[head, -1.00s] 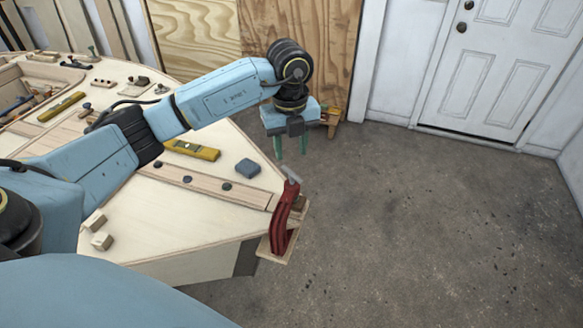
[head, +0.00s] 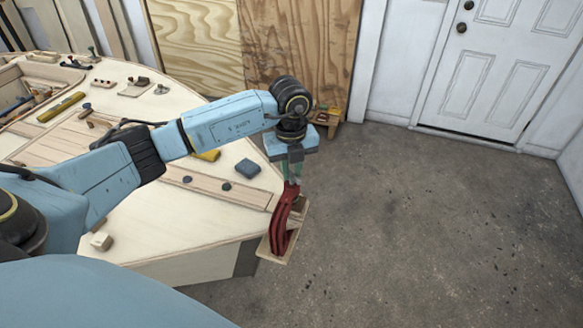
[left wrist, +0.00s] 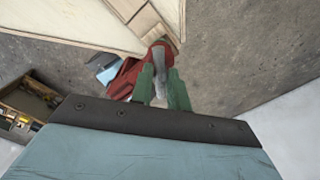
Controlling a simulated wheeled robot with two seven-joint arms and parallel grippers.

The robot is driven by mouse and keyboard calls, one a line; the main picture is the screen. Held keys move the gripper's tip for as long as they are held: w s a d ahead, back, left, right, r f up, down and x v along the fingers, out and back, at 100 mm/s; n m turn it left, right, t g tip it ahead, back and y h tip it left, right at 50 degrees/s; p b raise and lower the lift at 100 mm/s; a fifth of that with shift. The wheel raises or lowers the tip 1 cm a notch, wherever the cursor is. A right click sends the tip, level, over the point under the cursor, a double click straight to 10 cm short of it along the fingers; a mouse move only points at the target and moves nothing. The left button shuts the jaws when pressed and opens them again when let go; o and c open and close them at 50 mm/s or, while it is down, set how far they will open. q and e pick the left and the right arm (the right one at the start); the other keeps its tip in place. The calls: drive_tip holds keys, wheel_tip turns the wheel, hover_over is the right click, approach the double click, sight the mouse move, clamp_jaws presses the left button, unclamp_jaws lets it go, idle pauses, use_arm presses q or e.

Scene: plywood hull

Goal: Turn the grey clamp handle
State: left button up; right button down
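The red clamp (head: 281,222) stands upright at the near right corner of the plywood hull, on a small wood pad. Its grey clamp handle (left wrist: 160,61) shows in the left wrist view between my green fingers. My left gripper (head: 292,176) is directly above the clamp, pointing down. Its two fingers are close together with the handle between them, and no gap shows on either side. In the head view the fingers hide most of the handle. In the left wrist view the red clamp body (left wrist: 124,80) lies left of the fingers. My right gripper is not in view.
A blue-grey block (head: 247,168) lies on the hull deck left of the clamp. Small wood blocks (head: 101,241) sit near the front edge. Open concrete floor (head: 430,220) lies to the right.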

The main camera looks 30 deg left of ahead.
sight(291, 172)
use_arm(q)
clamp_jaws()
drive_tip(key=m+b, duration=0.1)
drive_tip(key=m, duration=0.4)
drive_tip(key=shift+m, duration=0.3)
drive_tip(key=shift+w, duration=0.1)
drive_tip(key=o, duration=0.7)
unclamp_jaws()
drive_tip(key=shift+c, duration=0.2)
wheel_tip(291, 172, up, 14)
drive_tip(key=shift+f, duration=0.25)
